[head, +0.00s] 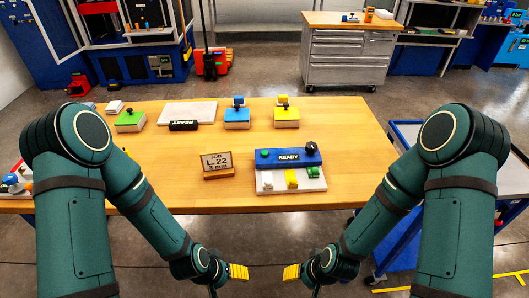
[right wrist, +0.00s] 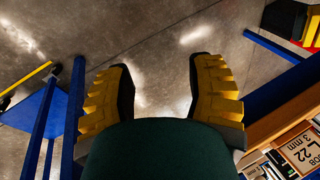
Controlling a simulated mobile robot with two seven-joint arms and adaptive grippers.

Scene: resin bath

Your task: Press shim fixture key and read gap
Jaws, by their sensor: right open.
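A blue unit with a READY display (head: 288,157) stands on the table's front right part. It has a green button at its left, a dark knob at its right, and a pale base (head: 291,183) with white, yellow and green keys (head: 306,174). A wooden job card reading "JOB L-22 3 mm" (head: 217,164) stands to its left; it also shows in the right wrist view (right wrist: 300,150). My right gripper (head: 291,272) is below the table's front edge, open and empty in the right wrist view (right wrist: 162,85). My left gripper (head: 238,271) is beside it; its opening is unclear.
Green (head: 130,121), blue (head: 237,118) and yellow (head: 286,117) knobbed blocks stand along the back of the wooden table (head: 180,187). A pale plate (head: 187,112) has a dark READY display (head: 184,125) before it. A blue cart (head: 402,235) stands at the right.

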